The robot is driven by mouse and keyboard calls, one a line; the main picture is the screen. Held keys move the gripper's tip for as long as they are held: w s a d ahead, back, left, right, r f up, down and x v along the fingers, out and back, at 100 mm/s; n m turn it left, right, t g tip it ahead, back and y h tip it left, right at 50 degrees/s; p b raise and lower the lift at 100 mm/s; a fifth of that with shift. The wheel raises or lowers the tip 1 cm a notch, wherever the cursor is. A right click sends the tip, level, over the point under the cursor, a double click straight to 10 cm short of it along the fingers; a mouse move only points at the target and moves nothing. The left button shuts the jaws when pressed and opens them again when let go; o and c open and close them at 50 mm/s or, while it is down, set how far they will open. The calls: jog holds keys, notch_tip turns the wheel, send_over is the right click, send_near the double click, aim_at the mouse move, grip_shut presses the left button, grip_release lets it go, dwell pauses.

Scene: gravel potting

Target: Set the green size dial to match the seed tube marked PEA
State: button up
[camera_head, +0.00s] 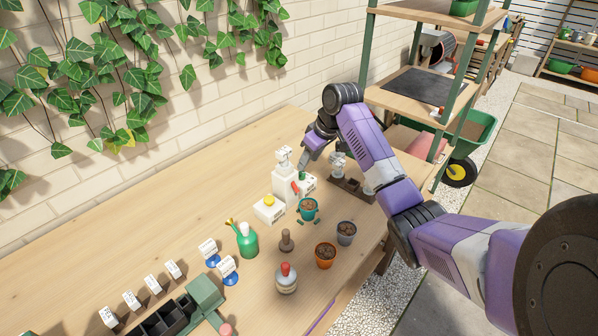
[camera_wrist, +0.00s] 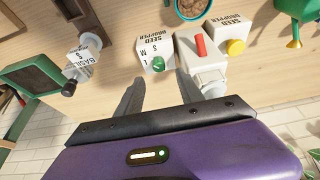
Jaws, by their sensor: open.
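The green size dial (camera_wrist: 158,63) sits on a white seed dropper box (camera_wrist: 154,48) lettered S, M and L. Its pointer setting is too small to tell. The dial also shows in the head view (camera_head: 302,176). My gripper (camera_wrist: 158,78) is open and empty, its two fingers on either side of the dial's line, close to it; contact cannot be told. In the head view my gripper (camera_head: 306,162) is at the dropper. A seed tube (camera_wrist: 82,62) has a label that seems to read BASIL, with an S. No label reading PEA is legible.
A teal pot (camera_head: 308,209), a green watering can (camera_head: 246,240) and a dark tube rack (camera_head: 352,190) stand nearby. Several white labels stand at the left.

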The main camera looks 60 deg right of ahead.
aim_at(303, 174)
jog(key=x, duration=0.6)
jog(key=shift+w+d+f, duration=0.15)
jog(key=shift+w+f, duration=0.05)
jog(key=shift+f, duration=0.1)
jog(key=shift+c, duration=0.4)
grip_shut()
